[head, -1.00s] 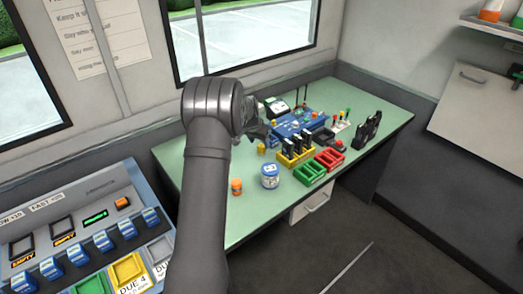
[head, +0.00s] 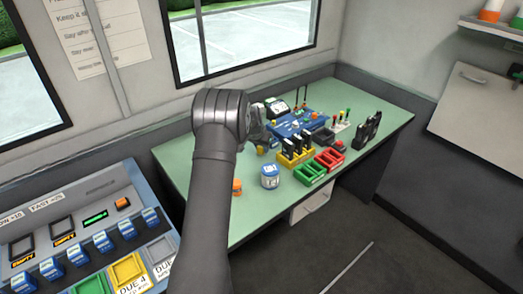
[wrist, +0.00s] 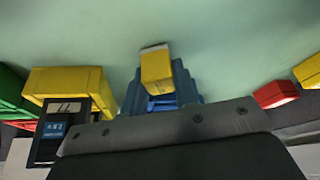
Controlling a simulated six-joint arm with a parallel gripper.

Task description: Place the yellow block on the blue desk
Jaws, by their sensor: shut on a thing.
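A yellow rack (head: 292,160) with black modules stands close to the right of my gripper. Green (head: 309,175) and red (head: 329,160) bins are beside it. A white-blue jar (head: 270,176) and an orange bottle (head: 237,187) stand nearer. The table's left part is clear.

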